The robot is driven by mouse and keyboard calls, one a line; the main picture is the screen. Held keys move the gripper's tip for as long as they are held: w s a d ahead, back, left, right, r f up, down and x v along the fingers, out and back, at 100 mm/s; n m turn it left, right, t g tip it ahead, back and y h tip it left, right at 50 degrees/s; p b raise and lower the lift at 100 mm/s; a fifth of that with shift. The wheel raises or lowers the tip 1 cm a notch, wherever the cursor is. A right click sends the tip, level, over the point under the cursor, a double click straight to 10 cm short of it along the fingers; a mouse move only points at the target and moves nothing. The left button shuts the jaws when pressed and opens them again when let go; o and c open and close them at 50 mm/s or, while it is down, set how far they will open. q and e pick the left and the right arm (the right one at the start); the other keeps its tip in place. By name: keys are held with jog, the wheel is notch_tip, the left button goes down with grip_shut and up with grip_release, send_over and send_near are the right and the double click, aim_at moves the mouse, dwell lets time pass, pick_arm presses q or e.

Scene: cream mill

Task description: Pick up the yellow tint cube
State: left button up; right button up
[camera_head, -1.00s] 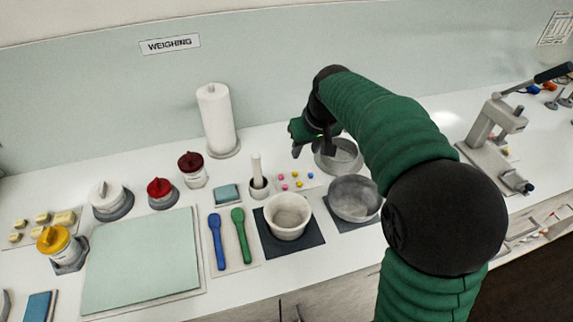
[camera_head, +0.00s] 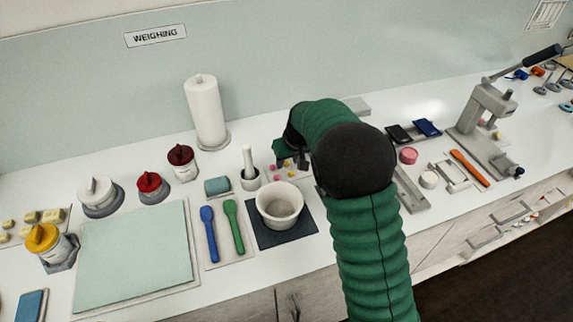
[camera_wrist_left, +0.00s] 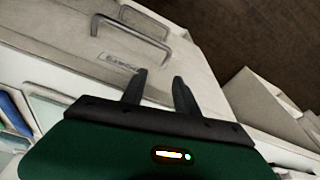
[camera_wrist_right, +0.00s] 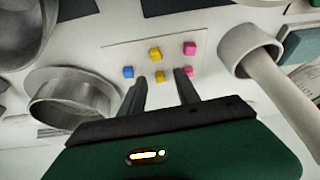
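Several small tint cubes lie on a pale card by the mortar: two yellow, one blue and two pink. In the right wrist view one yellow cube (camera_wrist_right: 160,77) shows between my right fingertips (camera_wrist_right: 161,73), beside a pink cube (camera_wrist_right: 187,71). The other yellow cube (camera_wrist_right: 154,54) lies beyond it. The blue cube (camera_wrist_right: 128,71) is left of the fingers. My right gripper is open and points at the card; I cannot tell its height above it. In the head view my right arm partly hides the cubes. My left gripper (camera_wrist_left: 160,77) is open and empty before a drawer front.
A mortar and pestle (camera_wrist_right: 250,55) stands right of the cubes in the right wrist view. A round metal dish (camera_wrist_right: 75,95) stands on the left. In the head view a white bowl (camera_head: 280,205) on a dark mat sits in front of the card.

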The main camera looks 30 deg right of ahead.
jog(key=shift+w+f, duration=0.25)
jog(key=shift+f, duration=0.1)
grip_shut()
